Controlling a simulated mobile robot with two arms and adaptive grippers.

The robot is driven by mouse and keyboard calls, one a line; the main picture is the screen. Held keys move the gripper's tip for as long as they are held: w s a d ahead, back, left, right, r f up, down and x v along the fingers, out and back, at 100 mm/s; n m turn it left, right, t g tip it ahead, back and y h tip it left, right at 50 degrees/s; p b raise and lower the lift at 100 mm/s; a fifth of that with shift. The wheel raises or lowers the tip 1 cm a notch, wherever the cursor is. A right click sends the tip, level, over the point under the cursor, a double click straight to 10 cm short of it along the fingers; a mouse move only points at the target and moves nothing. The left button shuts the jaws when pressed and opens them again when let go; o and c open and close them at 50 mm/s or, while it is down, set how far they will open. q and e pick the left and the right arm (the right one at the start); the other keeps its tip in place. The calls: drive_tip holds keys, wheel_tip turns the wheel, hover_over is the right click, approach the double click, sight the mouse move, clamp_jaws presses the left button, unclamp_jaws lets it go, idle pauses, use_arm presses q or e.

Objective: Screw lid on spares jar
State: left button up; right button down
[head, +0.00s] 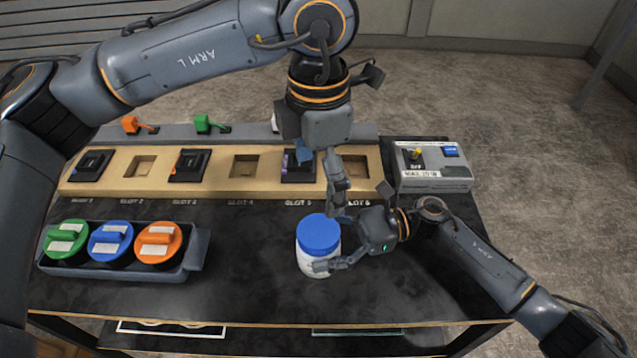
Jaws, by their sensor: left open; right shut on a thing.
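The white spares jar (305,262) stands upright on the black table top, right of centre. The blue lid (319,232) sits on top of the jar; I cannot tell whether it is screwed tight. My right gripper (334,244) reaches in from the right and is shut on the jar, with a finger low on its front side. My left gripper (324,186) is open and points down just behind and above the jar, apart from the lid as far as I can see. My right gripper hides part of the jar's right side.
A wooden slot board (215,177) with dark modules spans the back of the table. A grey tray (125,267) with green, blue and orange lidded containers stands left. A grey switch box (432,172) stands back right. The table between tray and jar is clear.

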drive_tip(key=shift+c, duration=0.2)
unclamp_jaws()
drive_tip(key=v, duration=1.2)
